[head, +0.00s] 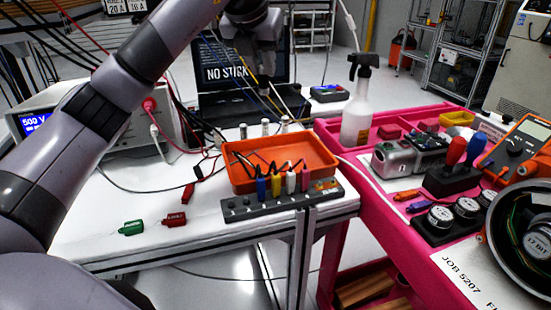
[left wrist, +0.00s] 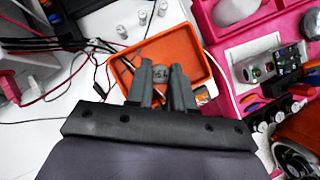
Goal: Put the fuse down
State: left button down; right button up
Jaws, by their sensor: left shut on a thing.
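My left gripper (head: 265,88) hangs above the back of the white bench, in front of the dark laptop. In the left wrist view the left gripper (left wrist: 162,88) is shut on a small round grey fuse (left wrist: 160,76), which has dark lettering on its end. Most of that fuse is hidden between the fingers. Three whitish upright fuses (head: 265,127) stand in a row behind the orange tray; they also show in the left wrist view (left wrist: 142,18). The orange tray (head: 315,145) holds several dark probes and lies beneath the gripper in the left wrist view. My right gripper is not in view.
A dark rail (head: 240,211) with several coloured plugs stands before the tray. A green piece (head: 132,228) and a red piece (head: 174,219) lie at the front left. Cables cross the bench. A pink cart (head: 360,190) with a spray bottle (head: 357,120) stands right.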

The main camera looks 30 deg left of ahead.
pick_arm(q)
jog(key=shift+a+f+b, duration=0.1)
jog(key=shift+f+b, duration=0.9)
jog(key=shift+f, duration=8.15)
jog(key=shift+f, duration=0.1)
jog(key=c, duration=1.4)
grip_release()
jog(key=shift+f, duration=0.1)
jog(key=o, duration=0.4)
jog(key=shift+r, duration=0.2)
